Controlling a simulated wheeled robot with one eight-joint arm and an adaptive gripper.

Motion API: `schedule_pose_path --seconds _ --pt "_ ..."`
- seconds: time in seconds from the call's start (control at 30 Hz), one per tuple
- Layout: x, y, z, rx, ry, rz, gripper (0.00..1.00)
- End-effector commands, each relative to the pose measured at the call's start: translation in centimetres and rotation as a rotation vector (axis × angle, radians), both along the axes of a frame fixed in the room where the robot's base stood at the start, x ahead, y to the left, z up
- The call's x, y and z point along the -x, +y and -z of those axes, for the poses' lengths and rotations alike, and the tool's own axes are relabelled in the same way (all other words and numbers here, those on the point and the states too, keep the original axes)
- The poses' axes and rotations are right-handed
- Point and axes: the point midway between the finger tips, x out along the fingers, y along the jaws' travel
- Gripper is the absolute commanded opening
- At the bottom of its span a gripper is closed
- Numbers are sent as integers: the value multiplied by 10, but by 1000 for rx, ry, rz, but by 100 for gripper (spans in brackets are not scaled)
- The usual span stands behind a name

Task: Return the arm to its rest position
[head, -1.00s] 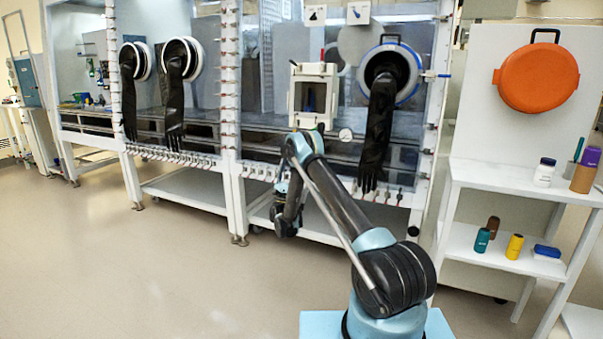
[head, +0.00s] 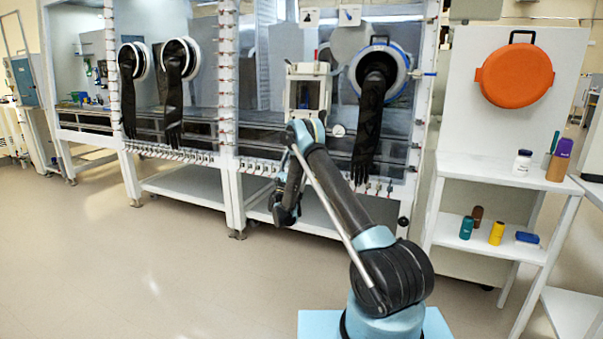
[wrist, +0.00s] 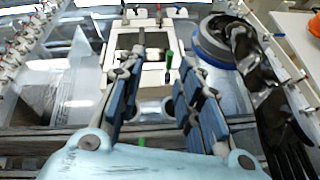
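My arm rises from its pale blue base and bends over at a raised elbow in the head view. Its far end hangs in front of the glovebox (head: 231,105), where my gripper (head: 285,214) shows small and partly hidden. In the wrist view, my gripper (wrist: 155,68) has its two blue-padded fingers wide apart with nothing held between them. Beyond the fingers is a white-framed hatch (wrist: 150,78) on the glovebox front. It also shows in the head view (head: 307,68). A small green-tipped item (wrist: 168,60) shows between the fingers; I cannot tell what it is.
A blue-ringed port (head: 380,68) with a hanging black glove (head: 367,130) is right of the hatch. A white shelf unit (head: 490,170) with several bottles stands to the right, below an orange round cover (head: 514,75). Open floor (head: 110,265) lies to the left.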

Motion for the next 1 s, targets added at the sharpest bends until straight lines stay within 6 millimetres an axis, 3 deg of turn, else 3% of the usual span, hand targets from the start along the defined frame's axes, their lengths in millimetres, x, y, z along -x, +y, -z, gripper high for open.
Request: schedule_pose_path --seconds 0.27,0.57,1.0 --pt "-7 -51 -47 -157 42 -4 32" --pt "-1 -134 -103 -422 96 -5 32" --pt "49 -243 -150 -820 135 8 32"
